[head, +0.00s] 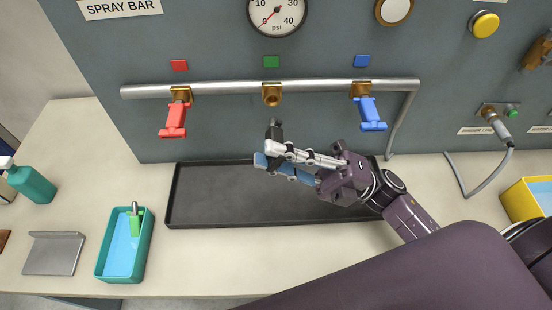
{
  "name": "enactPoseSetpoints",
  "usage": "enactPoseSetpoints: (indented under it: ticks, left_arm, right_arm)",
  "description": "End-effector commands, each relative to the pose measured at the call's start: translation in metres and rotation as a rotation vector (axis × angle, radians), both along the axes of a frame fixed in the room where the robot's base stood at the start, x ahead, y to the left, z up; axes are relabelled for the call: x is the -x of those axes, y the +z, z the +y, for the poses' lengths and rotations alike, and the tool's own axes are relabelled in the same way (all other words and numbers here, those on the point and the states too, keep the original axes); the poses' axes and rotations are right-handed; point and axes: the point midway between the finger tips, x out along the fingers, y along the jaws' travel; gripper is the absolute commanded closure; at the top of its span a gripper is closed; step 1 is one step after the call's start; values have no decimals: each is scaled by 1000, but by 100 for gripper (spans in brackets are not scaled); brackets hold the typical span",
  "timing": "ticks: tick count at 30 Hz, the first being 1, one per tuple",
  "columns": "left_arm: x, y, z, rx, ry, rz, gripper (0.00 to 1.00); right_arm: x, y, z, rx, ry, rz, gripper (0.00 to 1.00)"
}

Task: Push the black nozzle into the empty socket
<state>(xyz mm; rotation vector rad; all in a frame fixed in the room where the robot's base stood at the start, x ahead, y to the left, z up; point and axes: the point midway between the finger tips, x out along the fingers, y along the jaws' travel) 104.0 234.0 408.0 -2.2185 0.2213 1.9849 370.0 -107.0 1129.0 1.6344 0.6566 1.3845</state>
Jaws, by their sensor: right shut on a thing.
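The black nozzle (274,132) is held upright between the fingertips of my right gripper (272,156). Part of it is hidden by the fingers. The empty brass socket (272,97) is the middle one on the horizontal metal pipe (225,88), below a green square marker. The nozzle is a little below the socket in the picture and looks apart from it. A red nozzle (173,118) hangs in the left socket and a blue nozzle (369,114) in the right one. My left gripper is not in view.
A black tray (190,205) lies on the counter under the pipe. A teal bin (103,262) with a green item (136,222) stands at its left. A cable with a connector (497,128) and a yellow bin (515,198) are at the right.

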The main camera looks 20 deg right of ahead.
Motion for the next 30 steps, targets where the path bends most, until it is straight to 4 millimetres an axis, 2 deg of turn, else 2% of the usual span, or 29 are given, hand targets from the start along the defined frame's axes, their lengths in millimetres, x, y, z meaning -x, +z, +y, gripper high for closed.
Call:
enactPoseSetpoints:
  ticks: [9, 30]
  left_arm:
    - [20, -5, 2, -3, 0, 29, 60]
    - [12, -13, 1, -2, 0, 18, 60]
  right_arm:
    - [-9, 0, -3, 0, 0, -1, 100]
    - [-29, 0, -8, 1, 0, -2, 100]
